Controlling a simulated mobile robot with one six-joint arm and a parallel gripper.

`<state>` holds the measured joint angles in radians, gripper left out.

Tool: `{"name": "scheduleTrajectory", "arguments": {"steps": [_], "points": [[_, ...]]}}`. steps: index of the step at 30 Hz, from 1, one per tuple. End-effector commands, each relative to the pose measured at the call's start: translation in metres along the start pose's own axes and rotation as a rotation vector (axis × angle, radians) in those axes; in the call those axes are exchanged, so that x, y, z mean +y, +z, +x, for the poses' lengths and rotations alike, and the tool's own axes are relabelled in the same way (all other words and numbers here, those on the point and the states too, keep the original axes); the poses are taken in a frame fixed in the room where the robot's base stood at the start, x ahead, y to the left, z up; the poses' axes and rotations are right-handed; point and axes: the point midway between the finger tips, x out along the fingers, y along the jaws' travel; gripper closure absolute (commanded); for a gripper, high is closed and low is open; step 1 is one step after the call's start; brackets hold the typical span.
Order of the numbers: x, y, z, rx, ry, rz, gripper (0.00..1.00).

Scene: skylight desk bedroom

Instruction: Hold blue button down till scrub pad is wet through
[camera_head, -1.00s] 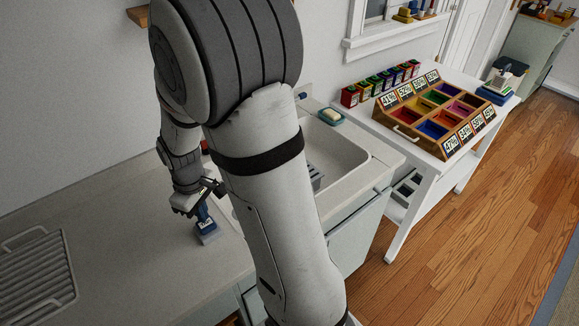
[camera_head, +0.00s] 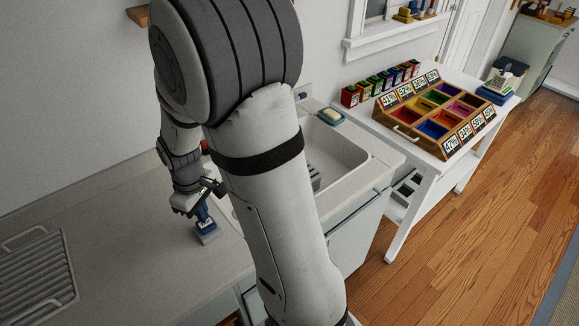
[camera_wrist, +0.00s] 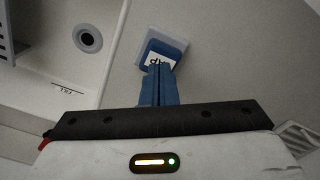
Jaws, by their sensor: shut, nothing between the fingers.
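A small blue block with a white label and a grey-blue base (camera_head: 208,236) sits on the counter left of the sink; it also shows in the wrist view (camera_wrist: 174,43). It appears to be the blue button. My gripper (camera_head: 205,219) is shut and empty, its blue fingers pointing down at the block. In the wrist view the fingertips (camera_wrist: 158,66) overlap the label and hide part of it. They look in contact, but I cannot tell how far the button is pressed. A pale pad on a teal dish (camera_head: 331,116) sits at the sink's back corner; I cannot tell whether it is the scrub pad.
The sink (camera_head: 345,153) is partly hidden behind my arm; its drain (camera_wrist: 88,38) shows in the wrist view. A ridged drainboard (camera_head: 35,275) lies at the left. A white table (camera_head: 402,145) with a compartment tray (camera_head: 401,134) stands right of the sink.

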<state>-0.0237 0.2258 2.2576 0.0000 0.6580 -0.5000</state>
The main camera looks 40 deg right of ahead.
Motion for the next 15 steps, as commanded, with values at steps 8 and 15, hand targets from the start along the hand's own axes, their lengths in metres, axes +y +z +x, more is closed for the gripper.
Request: {"name": "scheduleTrajectory", "arguments": {"steps": [8,15], "points": [[0.0,0.0,0.009,0.0,0.0,0.0,1.0],[0.0,0.0,0.016,0.0,0.0,0.0,1.0]]}}
